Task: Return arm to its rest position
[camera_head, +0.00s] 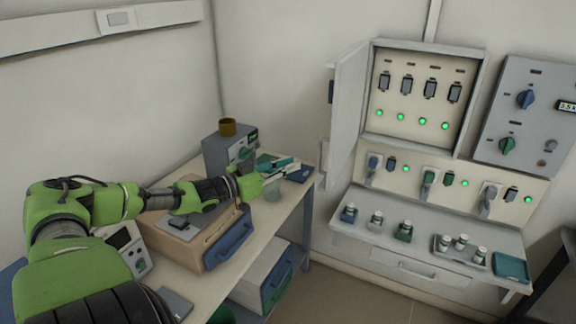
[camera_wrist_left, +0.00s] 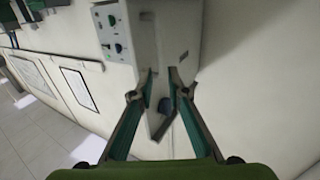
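My left arm (camera_head: 105,203) is green and reaches in from the left, over the bench on the left side of the head view. My left gripper (camera_head: 285,164) is held out past the beige furnace, above the bench's far right end. In the left wrist view its two teal fingers (camera_wrist_left: 161,85) stand apart with nothing between them, so it is open and empty. Behind the fingers in that view is a pale cabinet with knobs (camera_wrist_left: 128,30). My right gripper is not in view.
The beige furnace (camera_head: 225,245) with a blue handle stands under my left forearm. An open electrical panel (camera_head: 420,95) and a shelf with several small bottles (camera_head: 403,231) are at the right.

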